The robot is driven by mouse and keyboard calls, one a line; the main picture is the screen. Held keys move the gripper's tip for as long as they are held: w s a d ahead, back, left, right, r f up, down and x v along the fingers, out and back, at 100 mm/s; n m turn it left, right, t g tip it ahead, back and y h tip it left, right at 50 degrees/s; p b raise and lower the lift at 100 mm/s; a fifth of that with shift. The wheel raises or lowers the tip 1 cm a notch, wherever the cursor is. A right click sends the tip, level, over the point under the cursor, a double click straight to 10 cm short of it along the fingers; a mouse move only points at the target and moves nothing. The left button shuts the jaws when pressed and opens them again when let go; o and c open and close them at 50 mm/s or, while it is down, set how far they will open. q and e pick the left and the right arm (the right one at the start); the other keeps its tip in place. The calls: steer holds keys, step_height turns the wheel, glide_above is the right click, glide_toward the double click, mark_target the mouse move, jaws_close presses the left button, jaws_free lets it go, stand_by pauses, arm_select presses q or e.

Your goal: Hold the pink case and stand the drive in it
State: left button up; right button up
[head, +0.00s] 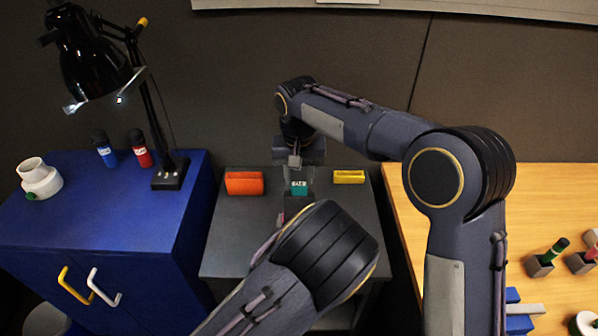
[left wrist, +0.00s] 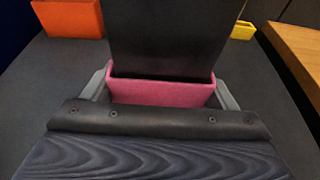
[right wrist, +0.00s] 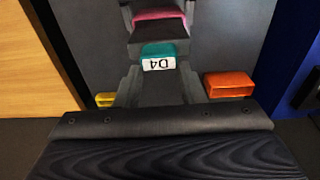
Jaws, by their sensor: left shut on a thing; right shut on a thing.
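The pink case (left wrist: 160,93) is between the grey fingers of my left gripper (left wrist: 163,86), which is shut on it above the dark cabinet top. The drive is a black slab (left wrist: 165,38) with a teal end labelled D4 (right wrist: 158,57). My right gripper (head: 298,176) is shut on the drive near its teal end (head: 299,188) and holds it upright. The drive's lower end is at the mouth of the case; I cannot tell how deep it sits. In the head view my left arm hides the left gripper and most of the case.
An orange holder (head: 244,183) and a yellow holder (head: 348,177) stand at the back of the dark cabinet top (head: 232,225). A blue cabinet (head: 110,210) with a black lamp (head: 95,60) is on the left. A wooden table (head: 540,200) is on the right.

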steer(key=shift+f, duration=2.15)
steer(key=o, duration=1.1)
steer(key=r, duration=1.2)
steer(key=shift+s, duration=0.35)
steer(key=shift+s+r, duration=0.15)
steer(key=shift+r, duration=2.6)
steer(key=shift+s+r, duration=0.1)
steer(key=shift+r, duration=2.6)
arm_select(q)
steer(key=o, duration=0.8)
